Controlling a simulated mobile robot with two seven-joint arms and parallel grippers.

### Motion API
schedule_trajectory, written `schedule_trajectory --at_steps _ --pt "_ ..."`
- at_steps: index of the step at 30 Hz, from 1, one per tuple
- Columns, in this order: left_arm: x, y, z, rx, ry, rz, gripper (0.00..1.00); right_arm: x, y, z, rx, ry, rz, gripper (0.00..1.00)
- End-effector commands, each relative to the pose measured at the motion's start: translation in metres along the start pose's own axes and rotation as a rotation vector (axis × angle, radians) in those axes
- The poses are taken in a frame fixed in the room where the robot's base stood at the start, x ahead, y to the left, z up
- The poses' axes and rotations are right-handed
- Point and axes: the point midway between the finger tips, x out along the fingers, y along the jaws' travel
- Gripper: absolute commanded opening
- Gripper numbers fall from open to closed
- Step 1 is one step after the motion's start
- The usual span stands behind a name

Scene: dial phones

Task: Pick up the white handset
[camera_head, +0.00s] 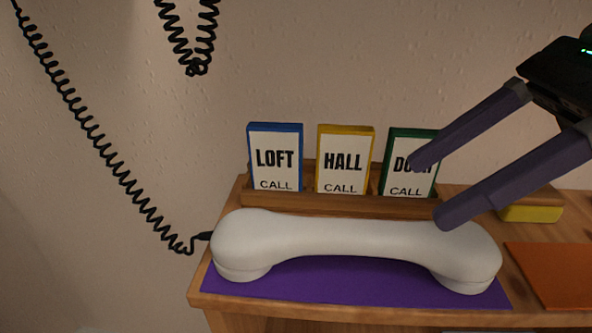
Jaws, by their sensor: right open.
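The white handset (340,238) lies on a purple mat (330,285) on the wooden shelf, its two end caps facing down. Its left end meets a black coiled cord. My right gripper (428,192) comes in from the upper right, open, with nothing between its fingers. One finger overlaps the green-edged card in the picture, the other overlaps the right part of the handset. I cannot tell whether that finger touches the handset. My left gripper is not in view.
A wooden rack (345,203) behind the handset holds a blue LOFT card (275,158), a yellow HALL card (344,160) and a green card (400,180), partly covered. A yellow block (530,213) and an orange mat (550,275) lie right. A coiled cord (95,130) hangs left.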

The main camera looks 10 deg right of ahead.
Motion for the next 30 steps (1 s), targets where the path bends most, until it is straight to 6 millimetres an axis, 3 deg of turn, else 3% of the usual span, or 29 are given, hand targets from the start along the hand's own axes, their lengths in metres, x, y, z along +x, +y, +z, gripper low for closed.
schedule_trajectory --at_steps 19,29,30 --pt "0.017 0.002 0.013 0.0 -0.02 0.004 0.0 0.088 -0.003 0.001 0.001 -0.005 0.004 0.75" --pt "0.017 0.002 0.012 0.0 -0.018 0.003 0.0 0.096 -0.003 0.002 0.001 -0.002 0.002 0.75" --pt "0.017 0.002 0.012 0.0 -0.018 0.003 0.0 0.096 -0.003 0.002 0.001 -0.002 0.002 0.7"
